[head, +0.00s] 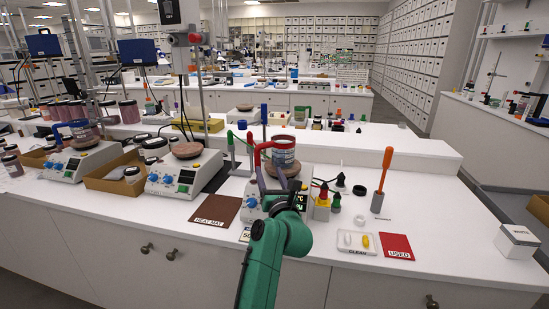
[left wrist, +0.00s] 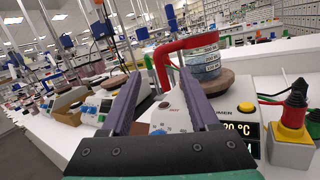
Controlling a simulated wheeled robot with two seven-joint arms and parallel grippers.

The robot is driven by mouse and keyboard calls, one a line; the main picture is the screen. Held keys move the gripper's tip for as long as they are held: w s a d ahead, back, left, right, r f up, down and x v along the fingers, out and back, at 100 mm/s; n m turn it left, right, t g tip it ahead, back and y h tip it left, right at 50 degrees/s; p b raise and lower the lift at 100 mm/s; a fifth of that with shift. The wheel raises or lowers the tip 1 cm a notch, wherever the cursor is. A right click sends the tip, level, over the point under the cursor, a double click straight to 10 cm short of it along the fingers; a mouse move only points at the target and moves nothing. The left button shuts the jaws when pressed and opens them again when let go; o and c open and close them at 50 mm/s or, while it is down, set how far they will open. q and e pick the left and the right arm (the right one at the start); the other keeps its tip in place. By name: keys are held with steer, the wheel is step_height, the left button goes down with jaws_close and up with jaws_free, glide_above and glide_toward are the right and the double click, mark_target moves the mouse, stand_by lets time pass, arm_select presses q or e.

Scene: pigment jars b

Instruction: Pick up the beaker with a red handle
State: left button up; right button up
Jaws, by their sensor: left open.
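The beaker with a red handle (head: 284,148) stands upright on the round brown plate of a white hotplate. It also shows in the left wrist view (left wrist: 203,58), with labels on its side. Its red handle (head: 258,154) points left and towards me. My left gripper (head: 279,184) is open and empty in front of the beaker. In the left wrist view the handle's grip (left wrist: 161,68) shows in the gap between my left fingertips (left wrist: 160,75). I cannot tell whether they touch it. My right gripper is not in view.
A brown heat mat (head: 215,209) lies to the left. Dropper bottles (head: 322,205) stand close on the right, with an orange-handled tool (head: 384,172) beyond. A tray (head: 357,242) and a red "used" mat (head: 397,246) lie front right. Another hotplate (head: 178,178) stands left.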

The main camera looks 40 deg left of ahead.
mark_target(258, 158)
arm_select(q)
steer(key=w+a+p, duration=0.1)
steer(key=w+a, duration=0.1)
steer(key=w+a+f+n+g+h+p, duration=0.1)
steer(key=a, duration=0.2)
steer(key=w+a+n+p, duration=0.1)
steer(key=w+a, duration=0.1)
steer(key=a, duration=0.1)
steer(key=shift+w+f, duration=0.3)
steer(key=shift+w, duration=0.05)
steer(key=a+p, duration=0.1)
steer(key=w+a+r+p, duration=0.1)
steer(key=shift+a, duration=0.3)
steer(key=shift+w+a+f, duration=0.25)
steer(key=shift+w+a, duration=0.35)
steer(key=shift+a, duration=0.3)
steer(key=shift+w+a+f, duration=0.1)
steer(key=shift+w+f, duration=0.05)
jaws_close()
